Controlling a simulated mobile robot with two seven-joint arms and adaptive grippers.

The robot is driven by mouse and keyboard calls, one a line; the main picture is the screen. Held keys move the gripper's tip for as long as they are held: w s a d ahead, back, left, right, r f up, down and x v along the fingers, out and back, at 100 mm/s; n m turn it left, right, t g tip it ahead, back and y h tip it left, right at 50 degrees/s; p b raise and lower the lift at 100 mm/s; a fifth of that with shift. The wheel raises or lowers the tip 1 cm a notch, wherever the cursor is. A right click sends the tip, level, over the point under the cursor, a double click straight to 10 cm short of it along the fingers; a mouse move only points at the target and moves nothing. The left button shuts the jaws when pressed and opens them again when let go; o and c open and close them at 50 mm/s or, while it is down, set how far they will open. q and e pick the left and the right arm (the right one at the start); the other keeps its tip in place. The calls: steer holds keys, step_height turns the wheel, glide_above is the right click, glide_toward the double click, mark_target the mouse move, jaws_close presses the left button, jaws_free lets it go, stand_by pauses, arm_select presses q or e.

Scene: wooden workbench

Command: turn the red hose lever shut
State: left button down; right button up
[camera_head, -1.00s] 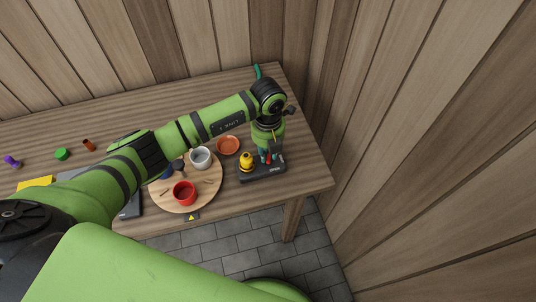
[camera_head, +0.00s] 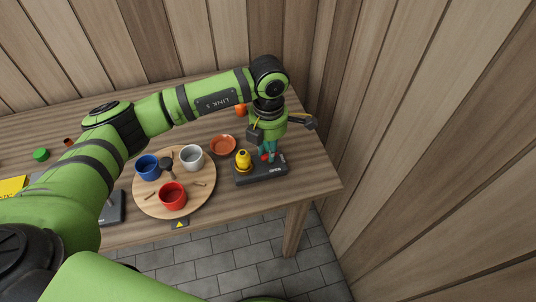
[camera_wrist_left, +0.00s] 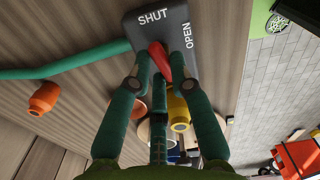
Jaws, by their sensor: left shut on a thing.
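The red hose lever (camera_wrist_left: 160,60) sits on a dark block (camera_wrist_left: 205,80) marked SHUT and OPEN in the left wrist view. My left gripper (camera_wrist_left: 158,74) is shut on the lever, one teal finger on each side of it. The lever's exact angle between the two marks is hard to tell. In the head view the block (camera_head: 250,177) lies near the table's right end, and the gripper (camera_head: 266,154) points down onto it, hiding most of the lever. A teal hose (camera_wrist_left: 80,62) runs left from the block in the wrist view. My right gripper is not in view.
A yellow knob-like thing (camera_head: 243,160) stands close beside the gripper. A round wooden board (camera_head: 195,208) carries blue (camera_head: 147,168), grey (camera_head: 191,157) and red (camera_head: 172,195) cups. An orange dish (camera_head: 223,146) is behind. The table's right edge is close, with a plank wall beyond.

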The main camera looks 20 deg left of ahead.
arm_select(q)
steer(key=shift+w+m+b, duration=0.1)
steer(key=shift+m+b, duration=0.8)
steer(key=shift+m, duration=0.2)
steer(key=shift+r, duration=0.15)
steer(key=c, duration=1.1)
jaws_free()
step_height(320, 180, up, 12)
steer(key=shift+d, duration=0.1)
